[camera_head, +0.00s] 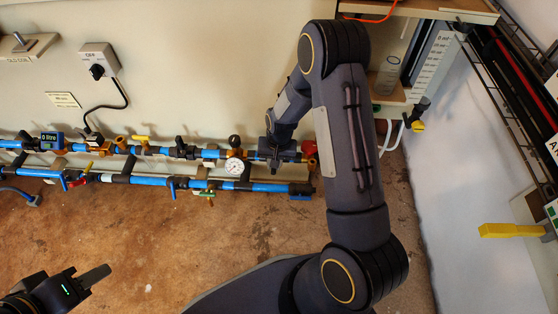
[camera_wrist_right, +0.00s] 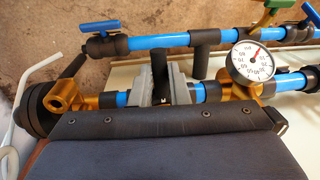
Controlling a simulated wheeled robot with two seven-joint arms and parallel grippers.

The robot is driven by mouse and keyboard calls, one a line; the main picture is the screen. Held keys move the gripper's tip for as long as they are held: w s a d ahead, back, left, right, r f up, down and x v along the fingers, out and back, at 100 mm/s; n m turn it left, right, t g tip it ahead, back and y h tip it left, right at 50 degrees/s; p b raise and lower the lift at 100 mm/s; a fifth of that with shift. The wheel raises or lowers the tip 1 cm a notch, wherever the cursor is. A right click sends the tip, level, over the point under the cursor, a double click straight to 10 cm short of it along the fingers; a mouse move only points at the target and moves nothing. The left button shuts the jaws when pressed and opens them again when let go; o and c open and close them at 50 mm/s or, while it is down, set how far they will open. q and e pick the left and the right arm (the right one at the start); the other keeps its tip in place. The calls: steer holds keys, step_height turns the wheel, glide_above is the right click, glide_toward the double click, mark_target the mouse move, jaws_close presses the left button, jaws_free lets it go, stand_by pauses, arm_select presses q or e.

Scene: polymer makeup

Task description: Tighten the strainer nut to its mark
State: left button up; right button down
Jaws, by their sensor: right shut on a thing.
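My right gripper (camera_wrist_right: 160,88) is at the upper blue pipe, its grey jaws shut on a dark fitting, the strainer nut (camera_wrist_right: 160,68) as far as I can tell. A small pale mark shows between the jaws, over a bit of brass. Most of the nut is hidden by the jaws. In the head view my right gripper (camera_head: 282,155) is at the right end of the pipes, partly behind my wrist. My left gripper (camera_head: 95,277) hangs at the lower left, away from the pipes. Only one grey finger shape shows, so its opening is unclear.
A round gauge (camera_wrist_right: 251,62) stands close beside the held fitting; it also shows in the head view (camera_head: 234,166). A brass fitting with a black disc (camera_wrist_right: 62,97) is on the other side. A lower blue pipe (camera_head: 150,181) carries several valves. A yellow bar (camera_head: 510,230) juts out at right.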

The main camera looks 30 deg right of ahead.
steer(key=shift+w+a+m+p, duration=0.35)
steer(key=shift+a+m, duration=0.2)
steer(key=shift+m, duration=0.45)
steer(key=c, duration=1.4)
jaws_free()
steer(key=r+p, duration=0.1)
steer(key=r, duration=0.2)
steer(key=r+p, duration=0.1)
steer(key=r, duration=0.3)
steer(key=shift+s+d+p, duration=0.2)
steer(key=shift+p, duration=0.2)
steer(key=shift+r, duration=0.4)
steer(key=shift+r, duration=0.1)
